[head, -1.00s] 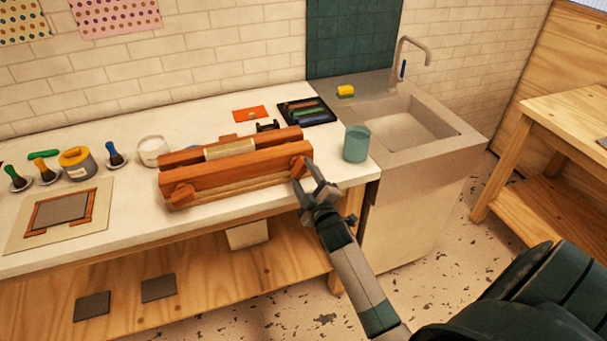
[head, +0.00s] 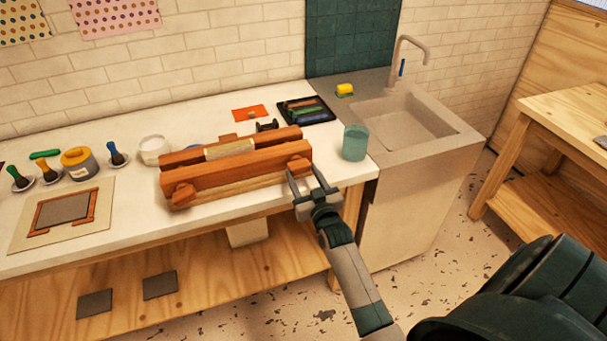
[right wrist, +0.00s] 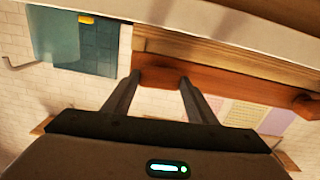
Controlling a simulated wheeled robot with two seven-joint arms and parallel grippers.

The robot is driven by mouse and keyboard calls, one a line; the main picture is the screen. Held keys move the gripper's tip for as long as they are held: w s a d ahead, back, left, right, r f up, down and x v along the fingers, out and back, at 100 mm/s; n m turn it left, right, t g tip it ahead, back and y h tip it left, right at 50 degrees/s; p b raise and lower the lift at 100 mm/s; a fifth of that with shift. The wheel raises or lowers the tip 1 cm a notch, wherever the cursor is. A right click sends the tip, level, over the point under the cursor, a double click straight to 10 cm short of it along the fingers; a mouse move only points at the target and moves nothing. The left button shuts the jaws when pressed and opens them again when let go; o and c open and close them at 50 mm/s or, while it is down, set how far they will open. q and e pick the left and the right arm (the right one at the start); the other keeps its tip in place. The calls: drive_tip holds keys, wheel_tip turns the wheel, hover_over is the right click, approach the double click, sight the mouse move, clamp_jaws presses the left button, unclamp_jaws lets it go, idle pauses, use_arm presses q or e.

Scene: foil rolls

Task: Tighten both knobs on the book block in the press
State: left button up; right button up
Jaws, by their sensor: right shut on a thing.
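The wooden press stands on the white bench, its front beam (head: 237,174) facing me. A cream book block (head: 230,149) sits between its beams. The left knob (head: 184,195) is on the front at the left end, with nothing on it. The right knob (head: 299,164) is at the right end. My right gripper (head: 303,172) is shut on that knob, one finger on each side. The right wrist view shows the knob (right wrist: 160,77) between the two fingertips. My left gripper is in no view.
A teal cup (head: 355,143) stands close to the right of the press. A black tray (head: 307,111) lies behind it, and a white jar (head: 153,151) stands at its left. The sink (head: 415,125) is at the right. The bench front edge runs below the press.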

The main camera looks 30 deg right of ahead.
drive_tip(key=shift+a+f+m, duration=0.15)
drive_tip(key=shift+f+m, duration=0.25)
drive_tip(key=shift+m, duration=0.7)
drive_tip(key=o, duration=0.9)
drive_tip(key=shift+o, duration=0.8)
drive_tip(key=shift+s+r, duration=0.1)
drive_tip(key=shift+r, duration=0.25)
